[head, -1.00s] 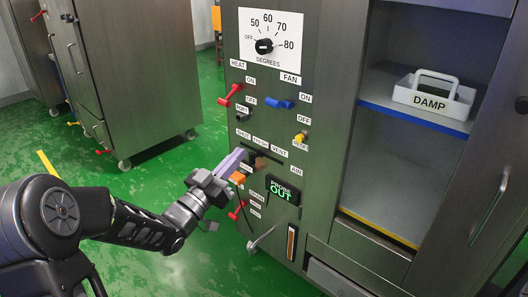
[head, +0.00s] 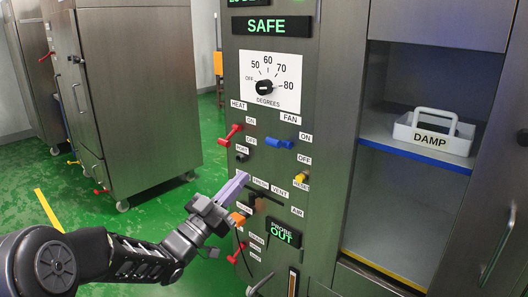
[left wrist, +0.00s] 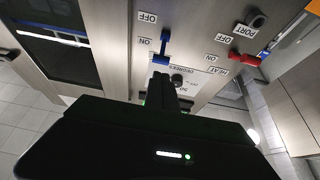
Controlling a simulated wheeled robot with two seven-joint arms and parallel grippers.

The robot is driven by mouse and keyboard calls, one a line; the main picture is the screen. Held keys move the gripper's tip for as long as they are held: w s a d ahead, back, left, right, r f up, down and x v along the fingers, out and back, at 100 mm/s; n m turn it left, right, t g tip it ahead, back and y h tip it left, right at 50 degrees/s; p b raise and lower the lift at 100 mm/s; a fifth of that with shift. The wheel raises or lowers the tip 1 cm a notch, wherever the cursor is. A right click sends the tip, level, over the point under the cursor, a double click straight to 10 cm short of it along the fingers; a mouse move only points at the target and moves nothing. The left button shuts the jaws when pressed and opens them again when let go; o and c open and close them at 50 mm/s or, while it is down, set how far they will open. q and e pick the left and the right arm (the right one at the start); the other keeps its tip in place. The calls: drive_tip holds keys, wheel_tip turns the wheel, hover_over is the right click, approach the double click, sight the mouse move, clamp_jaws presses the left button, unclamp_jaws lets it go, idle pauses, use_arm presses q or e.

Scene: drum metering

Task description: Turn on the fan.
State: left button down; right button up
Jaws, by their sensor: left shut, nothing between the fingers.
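The fan switch is a blue lever (head: 279,143) under the FAN label on the steel control panel (head: 332,118). Its ON label is at its upper right and its OFF label below that. Its handle sticks out to the left; I cannot tell clearly which position it is in. It also shows in the left wrist view (left wrist: 163,46), where the labels are upside down. My left gripper (head: 240,178) is shut and empty, in front of the panel below the blue lever and apart from it. Its dark fingers also show in the left wrist view (left wrist: 163,92). My right gripper is not in view.
A red HEAT lever (head: 231,134) sits left of the blue one. A yellow knob (head: 301,177), a vent slider and an orange piece (head: 238,218) are lower. Above are a temperature dial (head: 264,88) and a SAFE display (head: 271,26). A DAMP tray (head: 434,133) stands on the right shelf.

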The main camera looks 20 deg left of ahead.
sight(272, 145)
use_arm(q)
drive_tip(key=b+x, duration=0.1)
drive_tip(key=x, duration=0.9)
